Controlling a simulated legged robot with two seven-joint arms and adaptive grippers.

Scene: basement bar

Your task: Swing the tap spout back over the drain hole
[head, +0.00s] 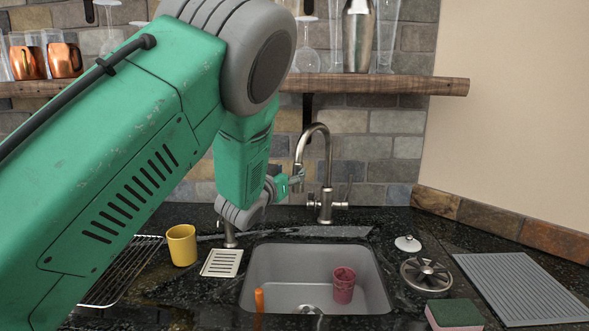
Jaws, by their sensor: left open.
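The brushed-metal tap (327,165) stands behind the sink. Its gooseneck spout arches to the left, with its end above the area behind the basin's back rim. My left gripper (297,179) is open at the downturned end of the spout; whether the fingers touch it is too small to tell. The grey sink basin (375,285) is below in front, and the drain hole (308,309) shows at its bottom near the lower picture edge. My right gripper is not in view.
A red cup (343,285) and an orange stick-like thing (259,300) are in the basin. A yellow mug (182,245), wire rack (125,270), sponge (455,314), round strainer (426,274) and ribbed mat (520,287) surround it. A wooden shelf (400,85) with glassware hangs above.

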